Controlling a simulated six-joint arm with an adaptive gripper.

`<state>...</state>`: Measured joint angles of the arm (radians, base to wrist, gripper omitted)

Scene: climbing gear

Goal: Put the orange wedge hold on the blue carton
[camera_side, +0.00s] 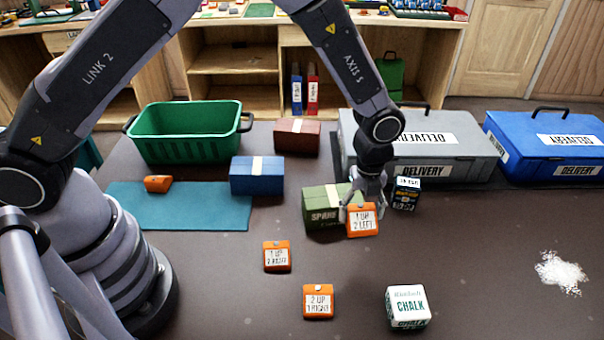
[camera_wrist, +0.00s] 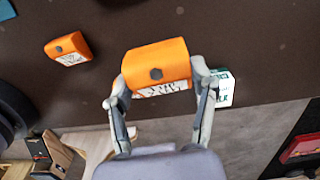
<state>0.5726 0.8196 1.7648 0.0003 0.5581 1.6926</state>
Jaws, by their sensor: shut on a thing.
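My gripper (camera_side: 362,205) is shut on an orange wedge hold (camera_side: 363,220) with a white label reading "1 UP 2 LEFT". In the wrist view my gripper (camera_wrist: 160,98) has a finger on each side of the hold (camera_wrist: 157,64), whose dark bolt hole shows. In the side view the held hold overlaps the right front of the green carton; I cannot tell its exact height or whether they touch. The blue carton (camera_side: 257,176), with a pale tape strip, stands left of my gripper by the teal mat's right end. Its top is bare.
Other orange holds lie on the mat (camera_side: 157,184) and the table front (camera_side: 277,257) (camera_side: 318,302). Near my gripper are a green carton (camera_side: 322,207) and dark box (camera_side: 406,192). A chalk box (camera_side: 408,307), green basket (camera_side: 188,132), brown carton (camera_side: 297,136) and grey case (camera_side: 440,160) stand around.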

